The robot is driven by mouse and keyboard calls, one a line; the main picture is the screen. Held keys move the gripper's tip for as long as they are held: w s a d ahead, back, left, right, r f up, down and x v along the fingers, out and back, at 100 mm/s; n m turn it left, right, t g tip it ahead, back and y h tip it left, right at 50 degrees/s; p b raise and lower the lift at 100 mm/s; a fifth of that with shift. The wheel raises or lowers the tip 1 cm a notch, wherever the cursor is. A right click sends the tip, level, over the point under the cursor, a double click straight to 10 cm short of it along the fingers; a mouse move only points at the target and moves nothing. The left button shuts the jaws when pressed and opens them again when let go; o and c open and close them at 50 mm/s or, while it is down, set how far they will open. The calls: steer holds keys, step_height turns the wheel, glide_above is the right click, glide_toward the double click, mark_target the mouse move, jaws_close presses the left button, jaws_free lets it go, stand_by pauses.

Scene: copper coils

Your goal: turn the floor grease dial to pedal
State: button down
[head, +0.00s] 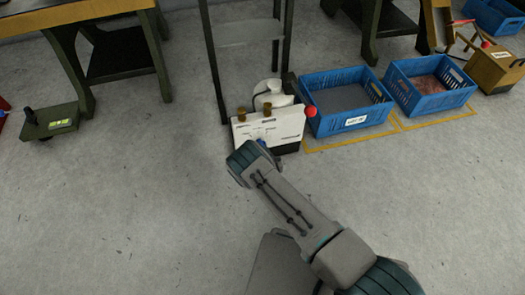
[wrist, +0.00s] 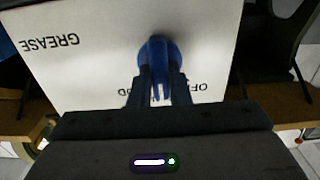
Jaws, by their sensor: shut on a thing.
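The floor grease unit is a white-fronted box (head: 270,128) standing on the floor in the middle of the head view. Its white panel (wrist: 95,70) fills much of the wrist view, with the word GREASE upside down at left. The blue dial (wrist: 158,47) sits on this panel. My gripper (wrist: 161,72) is shut on the dial, one finger on each side of it. Below it in the wrist view, OFF shows partly at right and a label ending in D at left; the fingers hide the rest. In the head view my wrist covers the fingers.
A red ball-topped knob (head: 310,111) sits at the box's right edge. Blue crates (head: 350,124) stand to the right, inside yellow floor lines. A dark rack (head: 217,75) stands behind. A green pedal-like unit (head: 50,122) lies at left. The floor (head: 130,220) in front is clear.

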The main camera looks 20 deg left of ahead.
steer(key=shift+s+f, duration=0.1)
steer(key=shift+f, duration=0.05)
steer(key=c, duration=1.4)
jaws_free()
steer(key=shift+o, duration=0.2)
